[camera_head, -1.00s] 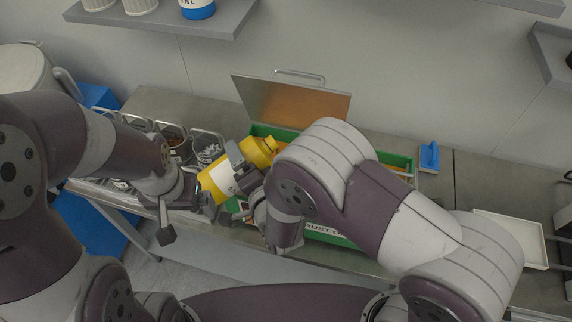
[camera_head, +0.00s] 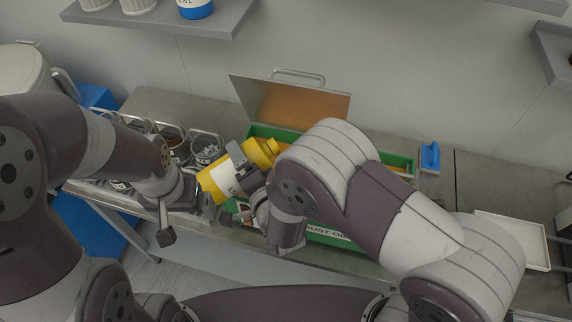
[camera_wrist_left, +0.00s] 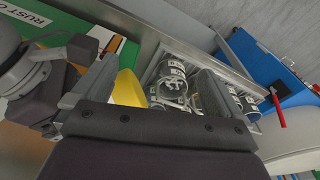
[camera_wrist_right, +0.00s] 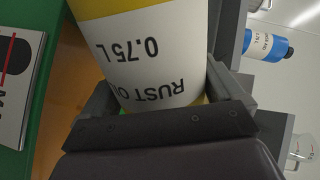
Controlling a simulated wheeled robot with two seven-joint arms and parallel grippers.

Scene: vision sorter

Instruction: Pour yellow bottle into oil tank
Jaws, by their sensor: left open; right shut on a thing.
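The yellow bottle (camera_head: 217,183) with a white label is tilted in my right gripper (camera_head: 246,170), its neck toward the upper right. In the right wrist view the bottle (camera_wrist_right: 150,60) shows the words "RUST OIL" and "0.75 L" between the fingers. The green oil tank (camera_head: 398,160) stands on the bench below and behind my right arm, with its lid (camera_head: 290,103) raised. My left gripper (camera_head: 190,205) is open beside the bottle's base. In the left wrist view the yellow bottle (camera_wrist_left: 128,90) shows near one finger. The tank's front is partly hidden by my right arm.
Metal cups in a rack (camera_head: 205,150) stand left of the tank. A blue-handled tool (camera_head: 430,157) and a white tray (camera_head: 512,240) lie to the right. A shelf (camera_head: 160,22) with containers hangs on the wall. Bench between tank and tray is fairly clear.

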